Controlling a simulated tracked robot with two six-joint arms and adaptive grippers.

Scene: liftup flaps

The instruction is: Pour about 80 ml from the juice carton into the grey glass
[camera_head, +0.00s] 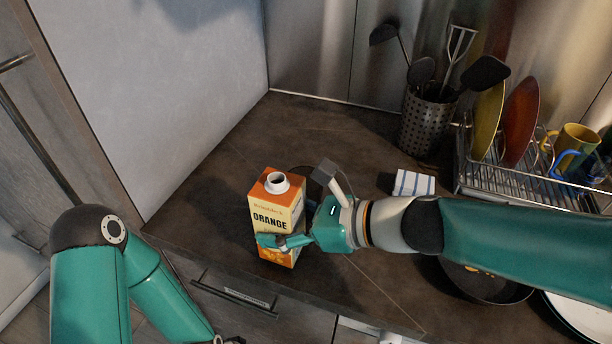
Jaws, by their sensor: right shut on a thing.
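The orange juice carton (284,216) stands upright near the front edge of the dark counter, its round spout open at the top. My right gripper (280,238) reaches in from the right and is shut on the carton's lower half. One teal finger lies across its front; the other finger is hidden behind it. A faint dark curved outline shows just behind the carton, mostly covered; I cannot tell whether it is the grey glass. No grey glass shows clearly.
A perforated utensil holder (427,125) stands at the back, beside a dish rack (530,184) with plates and a yellow mug (574,147). A striped cloth or box (414,183) lies behind my right arm. A pan (484,284) sits below that arm. The counter left of the carton is clear.

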